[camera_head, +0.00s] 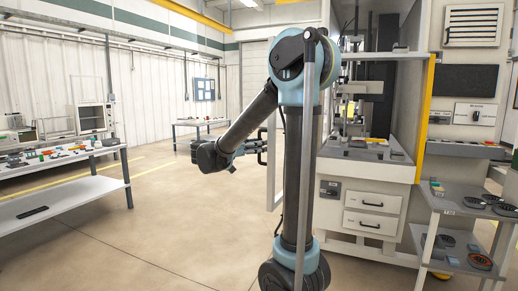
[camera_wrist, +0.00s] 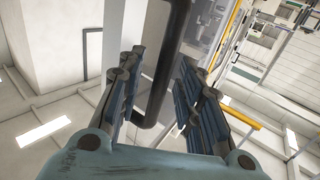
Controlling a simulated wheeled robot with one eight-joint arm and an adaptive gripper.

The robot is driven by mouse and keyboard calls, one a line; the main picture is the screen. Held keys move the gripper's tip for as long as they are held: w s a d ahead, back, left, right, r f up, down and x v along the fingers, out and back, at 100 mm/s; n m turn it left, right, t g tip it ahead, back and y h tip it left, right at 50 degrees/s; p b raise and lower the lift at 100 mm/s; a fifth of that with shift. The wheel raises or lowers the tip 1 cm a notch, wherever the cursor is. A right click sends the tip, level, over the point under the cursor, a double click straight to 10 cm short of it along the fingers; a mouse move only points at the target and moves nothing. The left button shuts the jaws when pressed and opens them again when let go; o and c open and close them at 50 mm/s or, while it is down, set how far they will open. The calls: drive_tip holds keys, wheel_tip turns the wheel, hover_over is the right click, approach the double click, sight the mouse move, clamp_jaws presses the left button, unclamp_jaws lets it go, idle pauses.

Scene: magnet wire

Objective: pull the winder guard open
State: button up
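The winder guard (camera_head: 275,185) shows in the head view as a tall pale upright left of the winder (camera_head: 365,170), partly hidden behind my arm. It stands out from the cabinet, seen nearly edge-on; how far open it is cannot be told exactly. My gripper (camera_head: 263,147) is at the guard's left side. In the wrist view, a dark bar handle (camera_wrist: 158,85) runs between the two fingers of my gripper (camera_wrist: 160,95). The fingers are apart, with gaps visible beside the bar, and firm contact is not visible.
A white bench (camera_head: 60,180) with small parts stands at the left, and another table (camera_head: 200,123) stands at the back. A grey cart (camera_head: 455,205) with spools is at the right. The floor left of my arm is clear.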

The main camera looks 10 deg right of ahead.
drive_tip(key=v, duration=1.2)
drive_tip(key=shift+w, duration=0.1)
